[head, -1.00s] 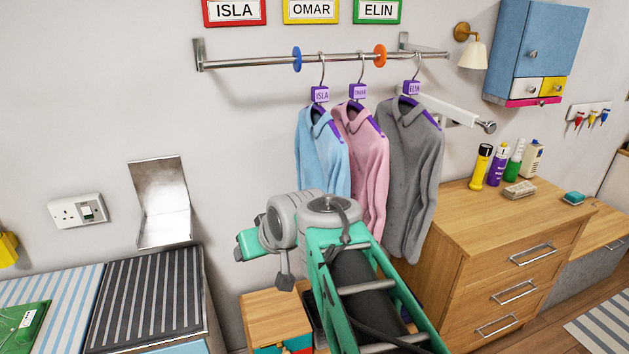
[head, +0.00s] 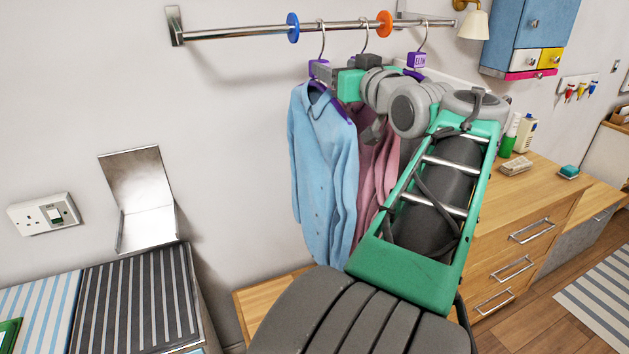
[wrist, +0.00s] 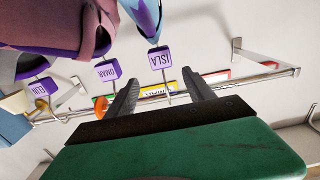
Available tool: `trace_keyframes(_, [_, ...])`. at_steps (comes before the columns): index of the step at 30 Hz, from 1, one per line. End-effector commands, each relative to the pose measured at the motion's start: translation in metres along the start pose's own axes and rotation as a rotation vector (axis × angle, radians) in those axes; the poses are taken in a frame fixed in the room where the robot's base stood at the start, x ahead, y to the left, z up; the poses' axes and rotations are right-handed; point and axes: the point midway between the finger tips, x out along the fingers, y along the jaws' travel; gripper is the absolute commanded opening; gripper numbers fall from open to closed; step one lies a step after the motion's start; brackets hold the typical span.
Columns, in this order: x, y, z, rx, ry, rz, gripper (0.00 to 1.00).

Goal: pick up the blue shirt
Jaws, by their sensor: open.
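The blue shirt (head: 322,170) hangs from the rail (head: 240,33) on a purple hanger, left of the pink shirt (head: 375,175). In the wrist view, tilted nearly upside down, a bit of the blue shirt (wrist: 147,18) shows above its purple ISLA tag (wrist: 161,59). My gripper (head: 324,72) is at the hanger's neck, just above the collar. In the wrist view my gripper (wrist: 160,84) is open, and the blue shirt's metal hanger hook (wrist: 167,97) shows between its two dark fingers. Whether a finger touches the hook cannot be told.
The OMAR tag (wrist: 107,70) and ELIN tag (head: 417,61) hang close beside. My arm hides much of the pink and grey shirts. Blue and orange discs (head: 385,23) sit on the rail. A wooden dresser (head: 520,200) stands at right. Bare wall is left of the shirts.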

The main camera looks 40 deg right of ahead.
Motion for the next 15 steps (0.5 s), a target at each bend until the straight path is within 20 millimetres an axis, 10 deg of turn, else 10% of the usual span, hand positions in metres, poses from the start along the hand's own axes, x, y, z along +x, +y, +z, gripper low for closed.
trace_keyframes(15, [0.064, -0.006, 0.003, 0.004, -0.005, -0.005, 0.62])
